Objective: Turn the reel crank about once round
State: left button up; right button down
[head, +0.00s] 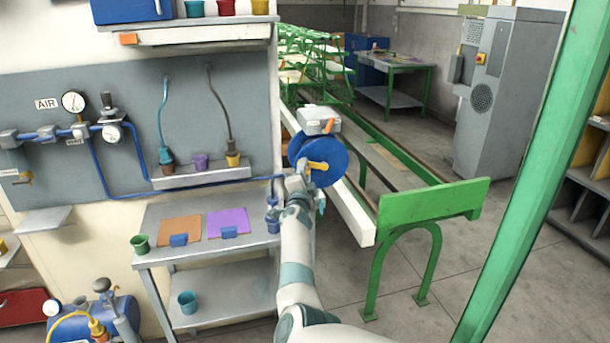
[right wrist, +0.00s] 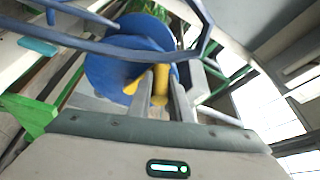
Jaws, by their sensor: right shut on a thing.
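The blue reel (head: 327,163) is mounted at the near end of the white rail, below a grey box with an orange part. Its yellow crank (head: 317,166) shows on the near face of the reel. My right gripper (head: 299,181) is at the reel's near side, its arm coming up from below. In the right wrist view the blue reel (right wrist: 125,62) fills the upper left. There my right gripper (right wrist: 160,82) has its two grey fingers closed around the yellow crank handle (right wrist: 160,88). My left gripper is not in view.
A green frame end plate (head: 433,212) stands right of the reel on an arched leg. A grey table (head: 165,245) with orange and purple sheets and small cups is at the left. A green post (head: 520,170) crosses the right side. Blue tubing (right wrist: 110,40) runs across the right wrist view.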

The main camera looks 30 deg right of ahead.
jog(key=shift+d+r, duration=0.25)
jog(key=shift+r, duration=0.5)
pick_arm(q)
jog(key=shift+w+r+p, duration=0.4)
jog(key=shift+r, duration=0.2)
pick_arm(e)
jog(key=shift+d+r, duration=0.15)
jog(key=shift+r, duration=0.05)
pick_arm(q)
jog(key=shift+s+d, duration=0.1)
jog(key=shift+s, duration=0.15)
pick_arm(e)
jog(key=c, duration=1.6)
grip_release()
jog(key=shift+s+f, duration=0.1)
jog(key=shift+f, duration=0.1)
